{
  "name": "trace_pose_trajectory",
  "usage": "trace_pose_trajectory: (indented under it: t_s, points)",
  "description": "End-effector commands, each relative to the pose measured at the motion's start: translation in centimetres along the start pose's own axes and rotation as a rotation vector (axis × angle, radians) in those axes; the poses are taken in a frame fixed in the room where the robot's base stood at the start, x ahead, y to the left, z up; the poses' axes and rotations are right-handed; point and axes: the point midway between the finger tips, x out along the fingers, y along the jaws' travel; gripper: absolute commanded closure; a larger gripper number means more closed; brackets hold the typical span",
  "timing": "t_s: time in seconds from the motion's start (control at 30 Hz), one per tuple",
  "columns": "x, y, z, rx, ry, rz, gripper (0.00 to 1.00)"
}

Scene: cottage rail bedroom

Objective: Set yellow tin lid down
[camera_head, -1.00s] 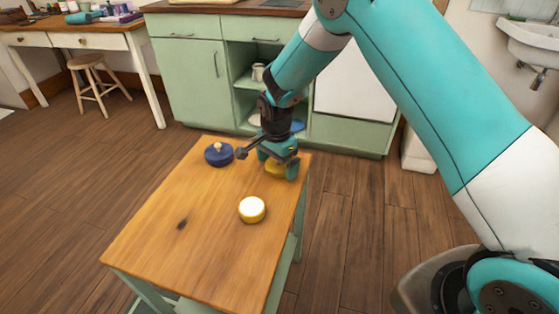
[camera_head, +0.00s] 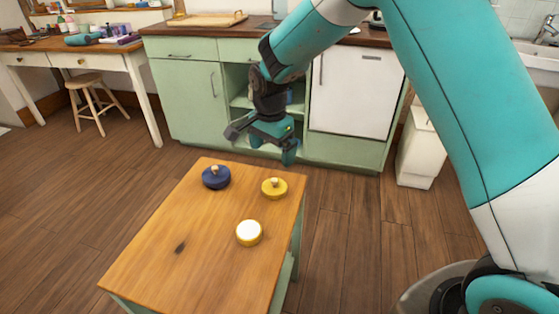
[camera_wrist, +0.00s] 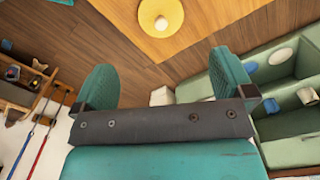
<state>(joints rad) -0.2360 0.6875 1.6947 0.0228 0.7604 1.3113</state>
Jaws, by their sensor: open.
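The yellow tin lid (camera_head: 274,188), with a pale knob on top, lies flat on the wooden table near its far right corner. It also shows in the wrist view (camera_wrist: 160,16), partly cut off by the top edge. My gripper (camera_head: 273,150) is open and empty, above and beyond the lid and apart from it. In the wrist view its two teal fingers (camera_wrist: 158,84) are spread wide with nothing between them. A yellow tin with a white top (camera_head: 249,233) stands nearer on the table, uncovered by the lid.
A blue lid with a pale knob (camera_head: 216,177) lies on the small table (camera_head: 205,235), left of the yellow lid. The table's near left part is bare. Green cabinets (camera_head: 188,95) stand behind, a stool (camera_head: 92,98) at far left.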

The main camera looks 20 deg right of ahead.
Motion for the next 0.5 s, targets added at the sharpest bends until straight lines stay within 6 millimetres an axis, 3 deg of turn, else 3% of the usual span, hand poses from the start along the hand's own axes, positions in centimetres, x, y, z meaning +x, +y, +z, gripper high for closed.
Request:
trace_pose_trajectory:
  t_s: [0.17, 0.33, 0.5]
  points:
    - [-4.3, 2.5, 2.4, -0.224, -0.035, -0.043, 0.00]
    - [-10.6, 9.5, 7.9, -0.736, -0.093, -0.148, 0.00]
    - [-14.1, 17.9, 13.4, -1.249, -0.114, -0.278, 0.00]
